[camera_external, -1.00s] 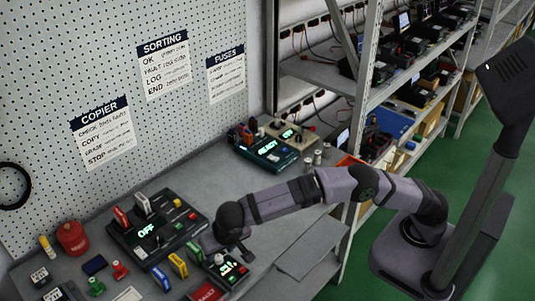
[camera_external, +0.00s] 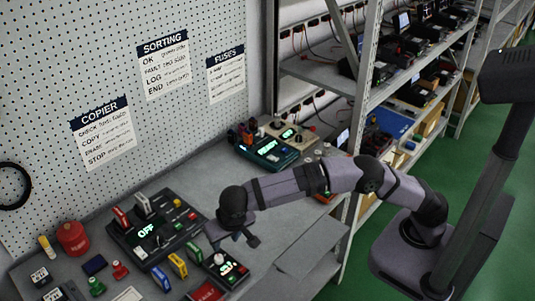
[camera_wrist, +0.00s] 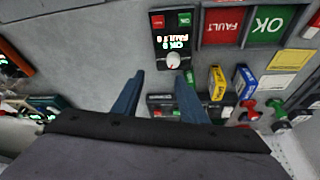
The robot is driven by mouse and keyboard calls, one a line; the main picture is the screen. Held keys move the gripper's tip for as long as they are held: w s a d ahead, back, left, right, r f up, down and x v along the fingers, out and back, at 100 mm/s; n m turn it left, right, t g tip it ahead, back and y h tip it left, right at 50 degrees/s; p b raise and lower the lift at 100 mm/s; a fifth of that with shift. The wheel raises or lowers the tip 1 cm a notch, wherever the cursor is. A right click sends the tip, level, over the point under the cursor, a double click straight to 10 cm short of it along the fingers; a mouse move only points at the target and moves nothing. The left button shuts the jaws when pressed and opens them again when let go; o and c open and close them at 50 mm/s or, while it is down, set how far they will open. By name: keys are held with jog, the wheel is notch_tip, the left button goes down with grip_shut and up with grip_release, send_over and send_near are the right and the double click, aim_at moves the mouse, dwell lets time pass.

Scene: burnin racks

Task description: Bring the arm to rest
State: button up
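My gripper (camera_external: 240,236) hangs above the bench, just above and to the right of a small dark box with a knob and lit display (camera_external: 225,268). In the wrist view, the two blue fingers of my gripper (camera_wrist: 160,76) stand apart with nothing between them, so it is open and empty. The small box (camera_wrist: 173,38) lies just beyond the fingertips in that view, its white knob near them. The fingers look clear of it.
A black console (camera_external: 150,234) with upright levers stands left of my gripper. Yellow and blue blocks (camera_external: 178,264) lie between. Red FAULT (camera_wrist: 222,24) and green OK (camera_wrist: 268,24) panels are beside the box. A teal device (camera_external: 268,150) stands farther back. The bench's middle is clear.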

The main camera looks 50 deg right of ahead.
jog(key=d+n+g, duration=0.2)
jog(key=d, duration=2.2)
jog(key=s+d+f+g, duration=0.1)
jog(key=s+d+f, duration=0.2)
jog(key=s+d, duration=0.5)
jog(key=s+d+f+g+y+p, duration=0.1)
jog(key=s+d+f, duration=0.2)
jog(key=s+d, duration=0.6)
jog(key=shift+s+d+f+n+p, duration=0.15)
jog(key=shift+s+n+p, duration=0.2)
jog(key=shift+s, duration=0.45)
jog(key=shift+o, duration=0.5)
